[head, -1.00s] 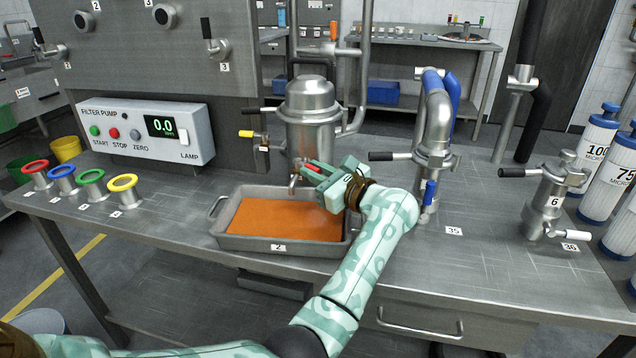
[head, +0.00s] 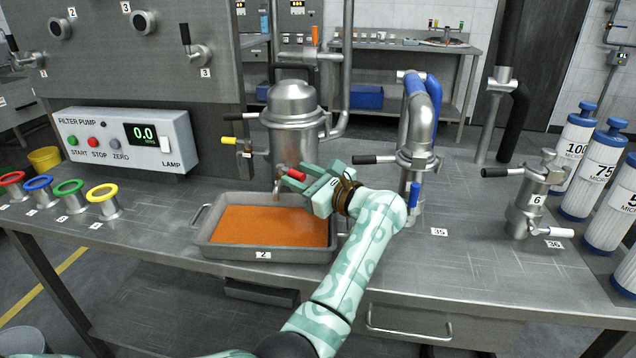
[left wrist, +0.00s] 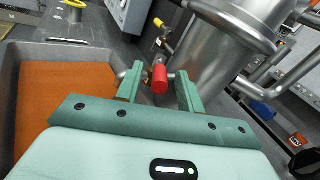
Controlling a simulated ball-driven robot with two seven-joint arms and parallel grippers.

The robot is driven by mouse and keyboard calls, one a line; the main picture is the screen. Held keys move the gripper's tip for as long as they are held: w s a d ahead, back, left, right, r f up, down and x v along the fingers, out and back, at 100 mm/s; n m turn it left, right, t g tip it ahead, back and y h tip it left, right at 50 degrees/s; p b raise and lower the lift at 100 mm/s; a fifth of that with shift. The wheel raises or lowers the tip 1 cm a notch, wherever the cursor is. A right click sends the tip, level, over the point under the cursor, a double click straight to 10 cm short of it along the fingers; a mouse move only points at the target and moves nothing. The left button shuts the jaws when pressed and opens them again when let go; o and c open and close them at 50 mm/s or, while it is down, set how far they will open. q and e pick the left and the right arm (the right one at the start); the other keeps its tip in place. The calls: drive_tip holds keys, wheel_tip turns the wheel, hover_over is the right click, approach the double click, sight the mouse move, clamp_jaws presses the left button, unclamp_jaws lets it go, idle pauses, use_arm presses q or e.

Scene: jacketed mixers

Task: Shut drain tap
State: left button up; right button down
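The drain tap's red handle (head: 297,174) is at the foot of the steel filter vessel (head: 292,105), above a grey tray (head: 210,247) of orange liquid. My left gripper (head: 293,181) is at the tap, with its green fingers around the handle. In the left wrist view the red handle (left wrist: 159,79) lies between the two fingertips (left wrist: 160,84), with a gap showing on each side, so the gripper is open. The tap's spout (head: 277,186) points down to the tray. The tap's body is partly hidden by the fingers. My right gripper is not in view.
A yellow-handled valve (head: 238,142) sits left of the vessel. The filter pump box (head: 130,142) is at left. The bench front right of my arm is clear.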

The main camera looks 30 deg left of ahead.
use_arm(q)
drive_tip(key=s+d+p, duration=0.1)
drive_tip(key=s+d, duration=0.1)
drive_tip(key=d, duration=1.4)
drive_tip(key=shift+s+p, duration=0.15)
drive_tip(key=shift+p, duration=0.15)
